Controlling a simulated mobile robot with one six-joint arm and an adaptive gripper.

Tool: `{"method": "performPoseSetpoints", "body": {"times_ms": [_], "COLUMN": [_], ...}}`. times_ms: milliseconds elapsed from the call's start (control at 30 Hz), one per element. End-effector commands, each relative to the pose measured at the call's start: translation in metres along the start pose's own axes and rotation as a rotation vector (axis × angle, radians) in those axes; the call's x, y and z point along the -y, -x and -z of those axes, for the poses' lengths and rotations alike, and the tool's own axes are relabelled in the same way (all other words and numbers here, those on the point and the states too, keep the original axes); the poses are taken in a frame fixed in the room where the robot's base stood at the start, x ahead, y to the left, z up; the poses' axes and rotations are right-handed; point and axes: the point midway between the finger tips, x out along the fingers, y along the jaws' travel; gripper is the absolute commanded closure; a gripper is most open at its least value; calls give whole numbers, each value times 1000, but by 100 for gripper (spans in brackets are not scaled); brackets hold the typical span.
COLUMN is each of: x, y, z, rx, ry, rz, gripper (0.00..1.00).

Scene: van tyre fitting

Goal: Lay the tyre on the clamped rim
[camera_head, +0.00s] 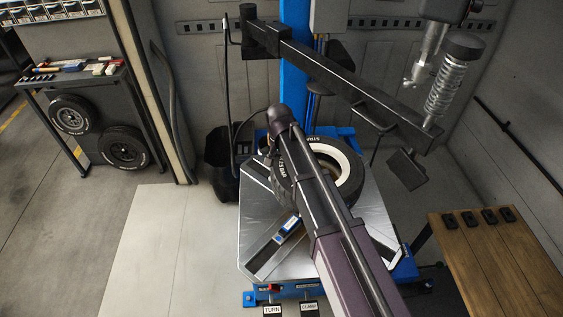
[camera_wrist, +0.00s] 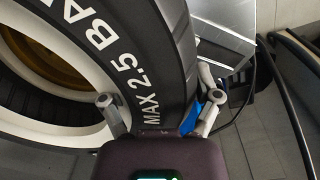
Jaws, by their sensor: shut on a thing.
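The tyre (camera_head: 350,183), black with a white inner band and white lettering, is over the silver turntable of the blue tyre machine. My arm crosses in front of it and hides part of it. In the wrist view the tyre's wall (camera_wrist: 160,65), lettered "MAX 2.5 BA…", runs between the two fingers of my gripper (camera_wrist: 162,100). My gripper is shut on this wall. The gold rim (camera_wrist: 35,62) shows through the tyre's opening. I cannot tell whether the tyre touches the rim or how it is seated. The fingers are hidden in the head view.
The turntable (camera_head: 262,212) has dark clamp slides. The machine's black swing arm (camera_head: 340,78) with a spring post (camera_head: 447,85) hangs above, to the right. Pedals marked TURN and CLAMP (camera_head: 310,307) are at the front. A wooden bench (camera_head: 500,255) stands right; the left floor is clear.

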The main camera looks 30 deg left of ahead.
Motion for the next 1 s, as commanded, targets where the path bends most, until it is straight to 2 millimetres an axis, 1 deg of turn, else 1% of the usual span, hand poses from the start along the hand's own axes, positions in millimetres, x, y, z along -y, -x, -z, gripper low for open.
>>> {"method": "performPoseSetpoints", "body": {"times_ms": [267,300,367,1000], "x": [0,0,0,-1], "y": [0,0,0,0], "z": [0,0,0,1], "rx": [0,0,0,0], "ry": [0,0,0,-2], "rz": [-2,-2,-2,0], "gripper": [80,17,0,0]}}
